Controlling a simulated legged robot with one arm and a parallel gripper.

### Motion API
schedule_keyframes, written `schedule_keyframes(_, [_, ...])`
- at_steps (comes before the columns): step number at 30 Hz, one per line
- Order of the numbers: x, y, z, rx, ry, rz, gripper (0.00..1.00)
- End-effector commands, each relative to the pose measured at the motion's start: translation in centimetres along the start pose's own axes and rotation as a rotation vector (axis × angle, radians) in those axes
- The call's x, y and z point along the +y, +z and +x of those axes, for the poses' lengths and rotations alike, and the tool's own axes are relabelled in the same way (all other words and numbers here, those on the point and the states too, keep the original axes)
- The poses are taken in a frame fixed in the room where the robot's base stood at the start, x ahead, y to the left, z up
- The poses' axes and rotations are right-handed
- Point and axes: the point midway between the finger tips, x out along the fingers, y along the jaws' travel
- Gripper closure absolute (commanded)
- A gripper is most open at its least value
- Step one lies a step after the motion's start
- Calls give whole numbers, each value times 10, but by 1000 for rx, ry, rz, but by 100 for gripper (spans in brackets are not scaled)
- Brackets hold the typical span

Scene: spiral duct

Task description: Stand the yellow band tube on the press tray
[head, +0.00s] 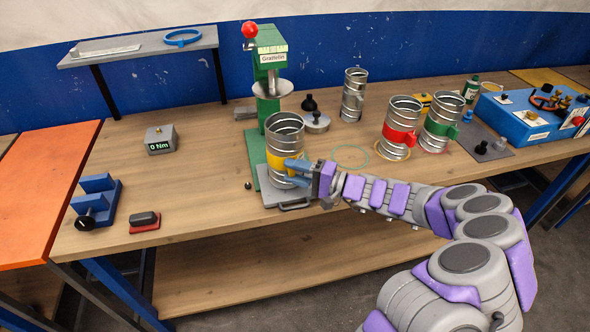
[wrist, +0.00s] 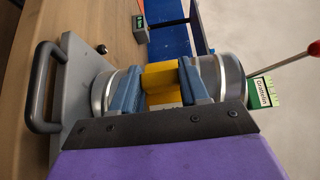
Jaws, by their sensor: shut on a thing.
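The yellow band tube (head: 285,137), a ribbed metal duct with a yellow band, stands upright at the press tray. My gripper (head: 297,170) reaches in from the right and is shut on the tube at its yellow band. In the wrist view, the blue fingers (wrist: 158,88) close on the yellow band (wrist: 160,77) between them. The press tray (head: 265,201) is a grey plate with a handle in front, below the tube; it also shows in the wrist view (wrist: 72,100). The tube's bottom appears at the tray surface, but whether it touches is partly hidden by my gripper.
The green press (head: 269,97) with a red knob stands right behind the tube. A red band tube (head: 399,130), a green band tube (head: 440,125) and a plain tube (head: 353,97) stand to the right. A force readout (head: 161,140) sits left; bench between is clear.

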Motion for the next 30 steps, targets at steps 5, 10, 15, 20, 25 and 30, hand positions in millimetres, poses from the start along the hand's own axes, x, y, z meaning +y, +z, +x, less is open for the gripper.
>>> schedule_keyframes(5, [4, 0, 0, 0, -1, 0, 99])
schedule_keyframes(10, [7, 0, 0, 0, -1, 0, 99])
schedule_keyframes(15, [7, 0, 0, 0, -1, 0, 41])
schedule_keyframes(20, [7, 0, 0, 0, 0, 1, 26])
schedule_keyframes(25, [7, 0, 0, 0, 0, 1, 26])
schedule_keyframes(30, [7, 0, -4, 1, 0, 1, 26])
